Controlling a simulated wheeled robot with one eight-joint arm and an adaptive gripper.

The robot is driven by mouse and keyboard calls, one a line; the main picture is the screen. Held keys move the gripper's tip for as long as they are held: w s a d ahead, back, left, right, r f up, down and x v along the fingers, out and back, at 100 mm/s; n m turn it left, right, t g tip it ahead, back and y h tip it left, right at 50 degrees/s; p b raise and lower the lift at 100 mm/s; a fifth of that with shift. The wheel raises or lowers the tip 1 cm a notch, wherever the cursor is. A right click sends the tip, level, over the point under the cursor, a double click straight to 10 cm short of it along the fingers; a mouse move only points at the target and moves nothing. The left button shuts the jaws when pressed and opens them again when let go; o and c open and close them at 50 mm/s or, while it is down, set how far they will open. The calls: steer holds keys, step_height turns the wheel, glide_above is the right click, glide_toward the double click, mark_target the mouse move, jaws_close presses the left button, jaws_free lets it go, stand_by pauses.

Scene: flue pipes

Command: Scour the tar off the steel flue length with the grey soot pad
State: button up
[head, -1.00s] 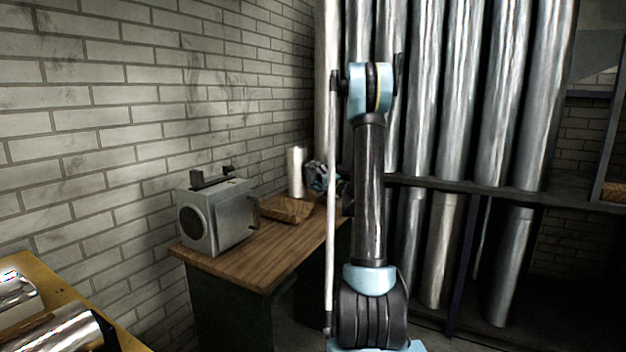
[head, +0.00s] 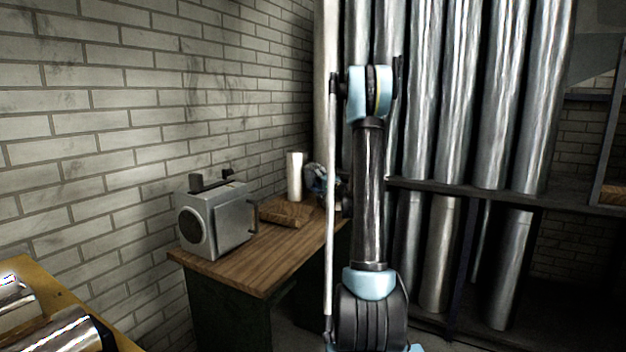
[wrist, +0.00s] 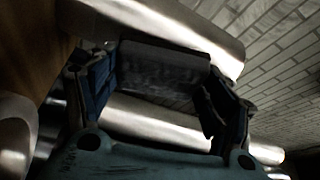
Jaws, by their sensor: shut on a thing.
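My gripper (wrist: 160,95) shows in the wrist view, with dark blue fingers closed on the two ends of a dark grey block-like pad (wrist: 163,68). Just beyond the pad lies a shiny steel cylinder (wrist: 175,25), and another steel cylinder (wrist: 150,118) shows between the fingers, below the pad. I cannot tell whether the pad touches either one. In the head view, steel lengths (head: 65,335) lie on a yellow bench at the lower left, cut by the frame edge. No tar can be made out clearly. My gripper cannot be made out in the head view.
A wooden-topped bench (head: 215,270) holds a grey metal box (head: 216,220), a brown object (head: 281,214) and a white cylinder (head: 295,177). Several tall steel pipes (head: 505,100) stand in a dark rack behind my arm. A brick wall (head: 120,100) closes the left.

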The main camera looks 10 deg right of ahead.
steer(key=shift+s+a+f, duration=0.15)
steer(key=shift+a+f, duration=0.05)
steer(key=shift+f, duration=0.3)
steer(key=shift+r, duration=0.15)
steer(key=shift+w+d+r, duration=0.15)
steer(key=shift+d+r, duration=0.05)
steer(key=shift+r, duration=0.3)
steer(key=shift+w+d+r, duration=0.15)
steer(key=shift+r, duration=0.3)
steer(key=shift+f, duration=0.1)
steer(key=shift+s+a+f, duration=0.15)
steer(key=shift+a+f, duration=0.05)
steer(key=shift+f, duration=0.3)
steer(key=shift+s+a+f, duration=0.1)
steer(key=shift+a+f, duration=0.05)
steer(key=shift+f, duration=0.35)
steer(key=shift+r, duration=0.1)
steer(key=shift+w+d+r, duration=0.15)
steer(key=shift+d+r, duration=0.05)
steer(key=shift+r, duration=0.3)
steer(key=shift+w+d+r, duration=0.15)
steer(key=shift+r, duration=0.35)
steer(key=shift+a+f, duration=0.1)
steer(key=shift+f, duration=0.05)
